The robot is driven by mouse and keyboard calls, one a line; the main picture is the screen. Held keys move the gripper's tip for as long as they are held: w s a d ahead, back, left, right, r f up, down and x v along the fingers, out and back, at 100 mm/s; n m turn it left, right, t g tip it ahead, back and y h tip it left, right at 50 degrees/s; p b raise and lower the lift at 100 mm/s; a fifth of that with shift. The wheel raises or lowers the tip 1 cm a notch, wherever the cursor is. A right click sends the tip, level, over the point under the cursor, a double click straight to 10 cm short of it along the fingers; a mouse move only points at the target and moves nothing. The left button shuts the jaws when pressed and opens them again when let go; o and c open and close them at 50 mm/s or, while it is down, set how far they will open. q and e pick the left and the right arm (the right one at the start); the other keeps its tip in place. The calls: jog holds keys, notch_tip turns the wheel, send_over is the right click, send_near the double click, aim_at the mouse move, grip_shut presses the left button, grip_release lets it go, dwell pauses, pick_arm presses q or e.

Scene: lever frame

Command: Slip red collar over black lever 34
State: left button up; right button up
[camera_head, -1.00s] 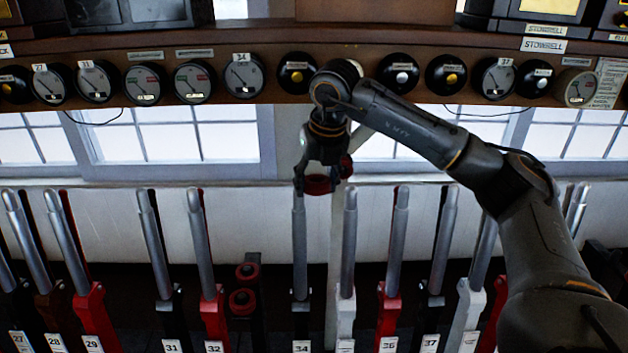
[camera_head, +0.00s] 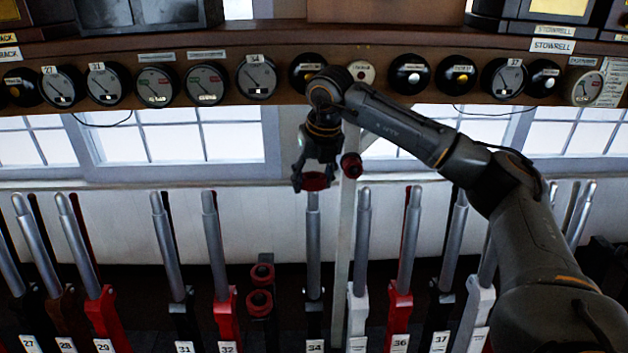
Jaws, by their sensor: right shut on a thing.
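My right gripper (camera_head: 313,178) points down and is shut on a red collar (camera_head: 315,183). The collar is level and in line with the top of lever 34 (camera_head: 313,235), a steel-grey shaft with a black base and the label 34. The shaft's tip shows at the collar's lower edge. I cannot tell whether the collar is just above the tip or around it. My left gripper is not in view.
Another red collar (camera_head: 351,166) is by the pale post (camera_head: 347,220), close to the right of my gripper. Two more red collars (camera_head: 262,274) sit on a dark stand left of lever 34. Lever 32 (camera_head: 212,245) and a white-based lever (camera_head: 361,245) flank them. Round dials line the shelf above.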

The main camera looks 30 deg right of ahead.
aim_at(313, 197)
jog(key=shift+w+d+f, duration=0.15)
jog(key=shift+w+d, duration=0.2)
jog(key=shift+w, duration=0.2)
jog(key=shift+w+d+f, duration=0.15)
jog(key=shift+w+d, duration=0.2)
jog(key=shift+w, duration=0.2)
jog(key=shift+w+d+f+p, duration=0.2)
jog(key=shift+w+d, duration=0.1)
jog(key=shift+w, duration=0.2)
jog(key=shift+w+d+f+p, duration=0.2)
jog(key=shift+w+d, duration=0.05)
jog(key=shift+w, duration=0.2)
jog(key=shift+s+a+f+b, duration=0.1)
jog(key=shift+s+f+b, duration=0.05)
jog(key=shift+f+b, duration=0.75)
jog(key=shift+s+a+f+b, duration=0.1)
jog(key=shift+s+f+b, duration=0.1)
jog(key=shift+f+b, duration=0.65)
jog(key=shift+s+a+f+b, duration=0.15)
jog(key=shift+f+b, duration=0.4)
jog(key=shift+f, duration=0.65)
jog(key=shift+d, duration=0.1)
jog(key=o, duration=1.2)
jog(key=shift+o, duration=0.7)
